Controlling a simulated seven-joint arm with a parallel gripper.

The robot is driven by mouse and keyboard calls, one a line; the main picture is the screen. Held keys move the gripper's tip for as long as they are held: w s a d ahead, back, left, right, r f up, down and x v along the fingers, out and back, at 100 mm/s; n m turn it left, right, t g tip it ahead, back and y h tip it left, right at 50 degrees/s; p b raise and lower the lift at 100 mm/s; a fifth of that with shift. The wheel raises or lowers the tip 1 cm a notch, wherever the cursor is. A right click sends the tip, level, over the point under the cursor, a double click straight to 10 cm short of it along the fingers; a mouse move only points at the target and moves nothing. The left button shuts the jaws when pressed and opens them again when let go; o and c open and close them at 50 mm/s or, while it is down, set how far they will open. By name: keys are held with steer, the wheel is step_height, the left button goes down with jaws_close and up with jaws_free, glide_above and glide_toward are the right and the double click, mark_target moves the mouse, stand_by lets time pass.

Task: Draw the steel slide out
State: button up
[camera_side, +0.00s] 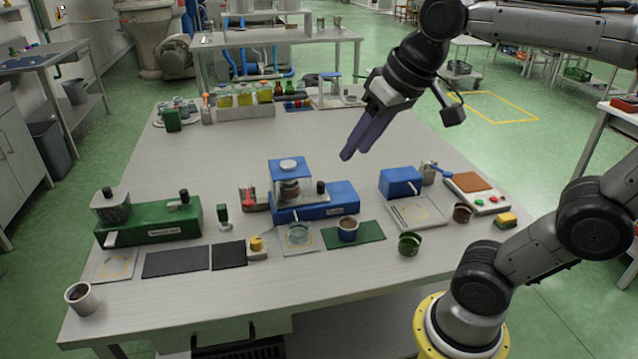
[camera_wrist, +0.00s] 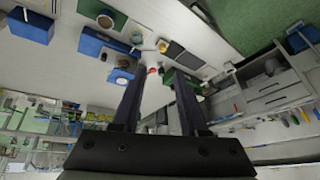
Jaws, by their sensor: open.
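A blue device (camera_side: 330,203) stands mid-table with a clear-walled blue-topped housing (camera_side: 290,180) on its left part and a small pale tab (camera_side: 284,215) at its front. A green device (camera_side: 150,222) at the left has a similar pale tab (camera_side: 110,239) low on its front. I cannot tell for certain which tab is the steel slide; both look pushed in close to their bodies. My gripper (camera_side: 356,151) is open and empty, high above the table behind and right of the blue device. Its two dark fingers (camera_wrist: 158,74) also show in the wrist view, apart, with nothing between them.
A blue box (camera_side: 400,182), a tray (camera_side: 418,213) and a scale with a brown top (camera_side: 476,190) stand at the right. A blue cup (camera_side: 347,229) stands on a green mat (camera_side: 368,237). A white cup (camera_side: 82,298) is near the front left edge. The table's middle back is clear.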

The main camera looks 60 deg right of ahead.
steer(key=w+d+r+m+g, duration=0.1)
steer(key=w+d, duration=0.1)
steer(key=w, duration=0.3)
steer(key=w+d+r+m, duration=0.1)
steer(key=w+d+m, duration=0.15)
steer(key=w, duration=0.25)
steer(key=m+g, duration=0.4)
glide_above(321, 182)
step_height(321, 182, down, 19)
steer(key=f, duration=1.3)
steer(key=shift+a+f, duration=0.2)
steer(key=shift+f, duration=0.15)
jaws_close()
